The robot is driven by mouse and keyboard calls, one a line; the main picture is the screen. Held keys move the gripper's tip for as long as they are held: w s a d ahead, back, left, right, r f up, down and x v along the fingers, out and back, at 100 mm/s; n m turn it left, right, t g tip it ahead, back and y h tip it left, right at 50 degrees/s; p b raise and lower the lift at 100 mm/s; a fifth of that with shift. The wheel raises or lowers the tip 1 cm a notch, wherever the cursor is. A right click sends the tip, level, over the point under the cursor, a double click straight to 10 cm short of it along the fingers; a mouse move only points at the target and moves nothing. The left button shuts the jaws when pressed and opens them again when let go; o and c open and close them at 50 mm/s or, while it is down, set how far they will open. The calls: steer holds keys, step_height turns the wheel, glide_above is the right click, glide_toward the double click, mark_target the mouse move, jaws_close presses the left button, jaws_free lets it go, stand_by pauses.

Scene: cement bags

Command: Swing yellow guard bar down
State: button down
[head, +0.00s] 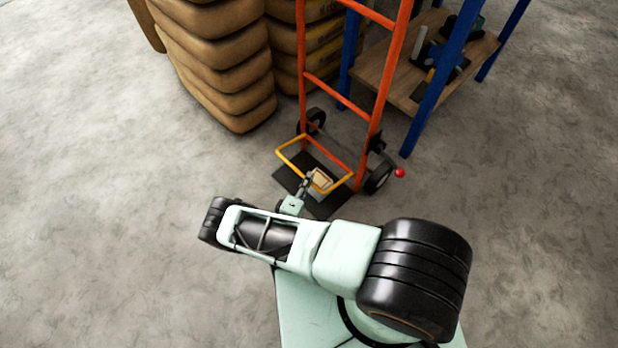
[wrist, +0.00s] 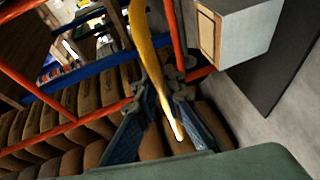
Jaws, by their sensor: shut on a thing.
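The yellow guard bar (head: 290,144) is a U-shaped loop on the lower part of an orange hand truck (head: 383,82). In the head view it sits low, above the dark toe plate (head: 287,177). My gripper (head: 308,183) reaches the bar's near side. In the wrist view the yellow bar (wrist: 154,62) runs down between my fingers (wrist: 164,112), which are shut on it. The exact finger contact is small in the head view. My arm covers the floor in front of the truck.
Stacked brown cement bags (head: 215,60) stand behind left. A blue-framed shelf (head: 440,65) with tools is behind right. A red ball (head: 400,172) is beside the right wheel. A pale box (wrist: 240,35) shows close by in the wrist view.

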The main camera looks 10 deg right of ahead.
steer(key=shift+f, duration=0.15)
steer(key=c, duration=2)
jaws_free()
steer(key=shift+a, duration=0.1)
step_height(320, 180, up, 10)
steer(key=shift+r, duration=0.1)
steer(key=shift+c, duration=0.2)
